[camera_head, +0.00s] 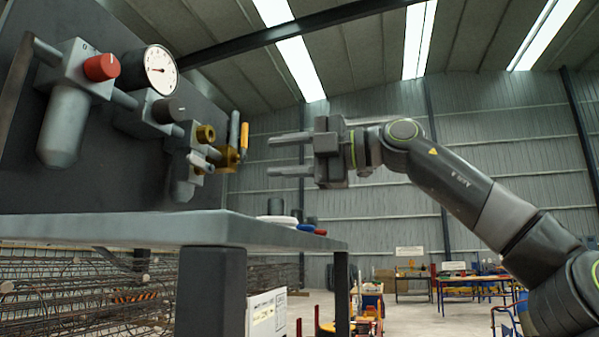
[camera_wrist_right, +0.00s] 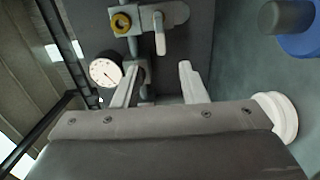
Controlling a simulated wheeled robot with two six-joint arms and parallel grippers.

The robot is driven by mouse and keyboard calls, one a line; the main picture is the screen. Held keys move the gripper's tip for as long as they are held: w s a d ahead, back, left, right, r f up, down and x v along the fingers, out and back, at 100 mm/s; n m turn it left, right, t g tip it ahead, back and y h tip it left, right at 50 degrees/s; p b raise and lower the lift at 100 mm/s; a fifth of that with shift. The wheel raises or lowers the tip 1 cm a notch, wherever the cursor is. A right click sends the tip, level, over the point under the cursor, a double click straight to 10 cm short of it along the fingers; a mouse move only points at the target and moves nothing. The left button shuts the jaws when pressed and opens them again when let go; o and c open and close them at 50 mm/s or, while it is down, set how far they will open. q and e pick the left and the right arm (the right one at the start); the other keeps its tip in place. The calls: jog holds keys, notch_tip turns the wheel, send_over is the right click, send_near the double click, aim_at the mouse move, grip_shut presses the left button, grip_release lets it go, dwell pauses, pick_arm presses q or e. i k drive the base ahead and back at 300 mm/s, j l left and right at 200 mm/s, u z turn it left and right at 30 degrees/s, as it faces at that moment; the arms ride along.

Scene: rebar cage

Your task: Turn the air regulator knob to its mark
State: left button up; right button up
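An air unit is mounted on a dark upright panel at the left of the head view. It has a red knob (camera_head: 101,67), a dark grey knob (camera_head: 168,110) and a round white gauge (camera_head: 160,70); I cannot tell which knob is the regulator's. The gauge also shows in the wrist view (camera_wrist_right: 105,72), where neither knob shows clearly. My right gripper (camera_head: 270,155) is open and empty, its fingers pointing left towards the unit, apart from it and to the right of the yellow-handled valve (camera_head: 244,135). My left gripper is not in view.
Brass fittings (camera_head: 205,133) and a grey lever (camera_wrist_right: 160,33) are on the same line. Below is a grey bench top (camera_head: 130,228) with white and blue round items (camera_head: 305,227). Rebar cages stand beneath and behind. Open air surrounds my right gripper.

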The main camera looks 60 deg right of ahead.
aim_at(168, 110)
jog(key=k+l, duration=0.2)
jog(key=k, duration=0.3)
jog(key=k+l, duration=0.2)
jog(key=k, duration=0.25)
